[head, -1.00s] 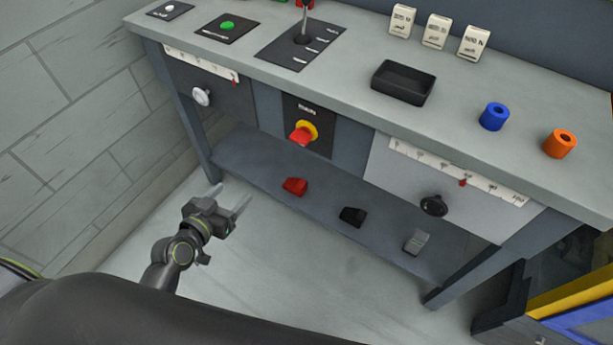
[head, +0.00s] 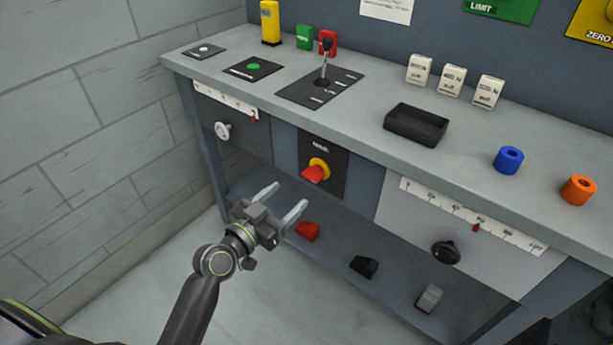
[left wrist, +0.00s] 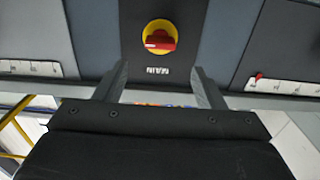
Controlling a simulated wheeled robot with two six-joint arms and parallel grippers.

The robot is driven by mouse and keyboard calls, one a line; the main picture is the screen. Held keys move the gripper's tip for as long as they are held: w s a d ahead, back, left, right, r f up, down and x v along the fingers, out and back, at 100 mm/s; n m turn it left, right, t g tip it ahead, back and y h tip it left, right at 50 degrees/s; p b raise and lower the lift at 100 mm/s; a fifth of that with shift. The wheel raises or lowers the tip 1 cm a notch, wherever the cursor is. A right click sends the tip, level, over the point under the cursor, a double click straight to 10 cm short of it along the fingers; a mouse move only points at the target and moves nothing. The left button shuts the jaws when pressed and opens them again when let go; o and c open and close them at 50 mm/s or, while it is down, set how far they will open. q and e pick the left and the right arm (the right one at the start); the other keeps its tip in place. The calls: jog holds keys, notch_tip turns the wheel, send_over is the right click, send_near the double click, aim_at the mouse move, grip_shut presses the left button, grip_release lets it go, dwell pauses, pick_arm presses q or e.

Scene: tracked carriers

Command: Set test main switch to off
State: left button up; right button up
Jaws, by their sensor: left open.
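The main switch (head: 316,171) is a red rotary handle on a yellow disc, set in a dark panel labelled MAIN on the bench front. In the left wrist view the switch (left wrist: 159,39) appears upside down, ahead of the fingers, with its red handle lying roughly crosswise in that picture. My left gripper (head: 281,201) is open and empty, below and to the left of the switch and apart from it. Its fingers also show in the left wrist view (left wrist: 160,88), on either side of the MAIN label. My right gripper is not in view.
A white knob (head: 222,131) is left of the switch and a black knob (head: 445,251) right. The lower shelf holds a red piece (head: 307,231), a black piece (head: 364,266) and a grey piece (head: 430,298). A lever (head: 324,68) and black tray (head: 416,124) are on the bench top.

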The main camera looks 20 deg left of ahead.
aim_at(309, 178)
pick_arm(q)
jog(key=x, duration=0.8)
jog(key=shift+w+f, duration=0.1)
jog(key=shift+w, duration=0.05)
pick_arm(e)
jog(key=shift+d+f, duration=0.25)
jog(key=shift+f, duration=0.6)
pick_arm(q)
jog(key=c, duration=1)
